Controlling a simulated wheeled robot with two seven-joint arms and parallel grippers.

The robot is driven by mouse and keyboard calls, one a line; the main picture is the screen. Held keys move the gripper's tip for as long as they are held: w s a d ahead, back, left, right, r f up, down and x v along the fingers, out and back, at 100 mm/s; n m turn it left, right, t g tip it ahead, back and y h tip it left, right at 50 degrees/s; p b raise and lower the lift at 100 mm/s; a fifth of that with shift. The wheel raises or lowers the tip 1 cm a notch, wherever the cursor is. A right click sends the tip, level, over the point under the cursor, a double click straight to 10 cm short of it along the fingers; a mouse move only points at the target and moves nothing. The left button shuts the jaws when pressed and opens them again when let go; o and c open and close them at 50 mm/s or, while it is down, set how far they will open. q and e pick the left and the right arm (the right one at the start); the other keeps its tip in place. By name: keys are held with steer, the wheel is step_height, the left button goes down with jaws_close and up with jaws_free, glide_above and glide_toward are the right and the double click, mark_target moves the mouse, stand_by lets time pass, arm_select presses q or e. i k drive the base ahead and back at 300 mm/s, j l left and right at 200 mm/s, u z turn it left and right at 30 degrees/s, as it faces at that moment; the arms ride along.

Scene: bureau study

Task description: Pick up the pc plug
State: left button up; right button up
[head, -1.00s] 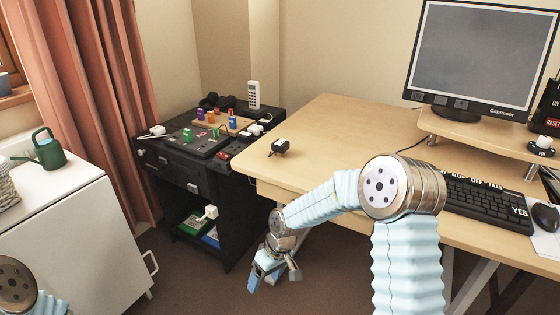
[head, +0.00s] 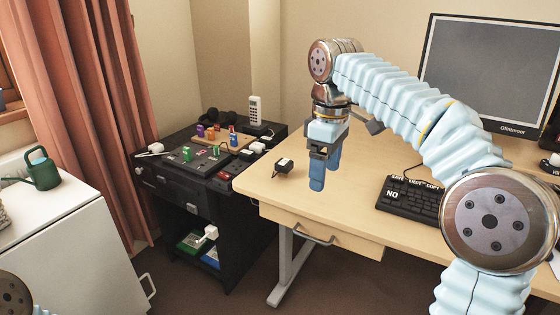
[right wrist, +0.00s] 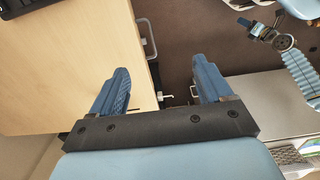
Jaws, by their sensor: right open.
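A small black plug with a pale label on top (head: 283,166) lies on the wooden desk near its left edge; I take it for the pc plug, though its label is too small to read. My right gripper (head: 325,172) points down above the desk, to the right of the plug and apart from it. In the right wrist view it (right wrist: 160,82) is open, with nothing between its blue fingers. The plug is not clear in that view. Part of my left arm shows at the right wrist view's upper right; its gripper (right wrist: 252,28) is too small to read.
The desk (head: 275,197) carries a keyboard (head: 412,197) and a monitor (head: 485,75) to the right. A drawer handle (head: 314,236) juts from its front. A black cabinet (head: 165,180) with several plugs and a phone (head: 254,108) stands to the left.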

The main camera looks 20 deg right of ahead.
mark_target(285, 166)
steer(key=i, duration=0.85)
